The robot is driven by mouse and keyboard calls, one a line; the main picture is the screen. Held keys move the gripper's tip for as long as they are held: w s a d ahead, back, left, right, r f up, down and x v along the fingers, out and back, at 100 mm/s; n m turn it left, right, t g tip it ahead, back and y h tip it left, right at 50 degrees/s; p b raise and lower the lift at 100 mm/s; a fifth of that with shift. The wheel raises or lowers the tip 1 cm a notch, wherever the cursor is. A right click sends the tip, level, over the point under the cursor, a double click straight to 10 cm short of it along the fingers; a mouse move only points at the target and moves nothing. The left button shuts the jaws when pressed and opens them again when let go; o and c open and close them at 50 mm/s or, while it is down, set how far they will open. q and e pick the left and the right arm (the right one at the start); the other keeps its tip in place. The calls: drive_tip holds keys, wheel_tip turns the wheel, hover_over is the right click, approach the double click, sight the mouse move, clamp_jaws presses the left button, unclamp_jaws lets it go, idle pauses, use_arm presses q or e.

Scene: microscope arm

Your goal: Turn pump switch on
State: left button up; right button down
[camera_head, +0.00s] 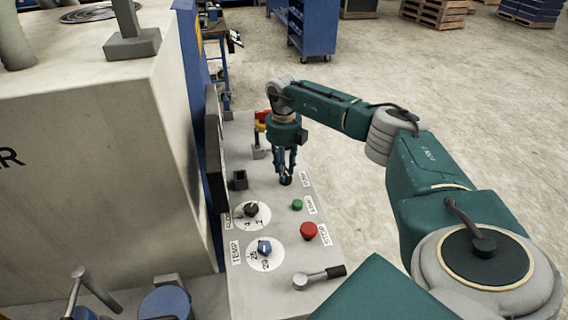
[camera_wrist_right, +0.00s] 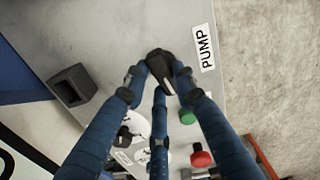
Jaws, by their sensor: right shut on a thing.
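The pump switch (camera_wrist_right: 160,64) is a small black knob on the grey control panel (camera_head: 240,185), beside the white "PUMP" label (camera_wrist_right: 203,47). My right gripper (camera_head: 287,180) points down at the panel with its fingers shut around the switch. In the right wrist view the blue fingers (camera_wrist_right: 158,82) close on the knob from several sides and partly hide it. The switch shows only as a dark spot between the fingertips in the head view. Whether it is turned cannot be told. My left gripper is not in view.
The panel also has a green button (camera_head: 297,204), a red stop button (camera_head: 308,231), a black dial (camera_head: 251,210), a blue temperature dial (camera_head: 264,247) and a lever (camera_head: 318,277). A large grey machine (camera_head: 100,150) stands at left.

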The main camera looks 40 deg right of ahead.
drive_tip(key=shift+w+r+m, duration=0.15)
drive_tip(key=shift+r+m, duration=0.05)
drive_tip(key=shift+m, duration=0.6)
drive_tip(key=shift+d, duration=0.1)
drive_tip(key=c, duration=1.4)
unclamp_jaws()
drive_tip(key=shift+c, duration=0.2)
drive_tip(key=shift+o, duration=0.3)
drive_tip(key=shift+f, duration=0.1)
wheel_tip(320, 180, up, 12)
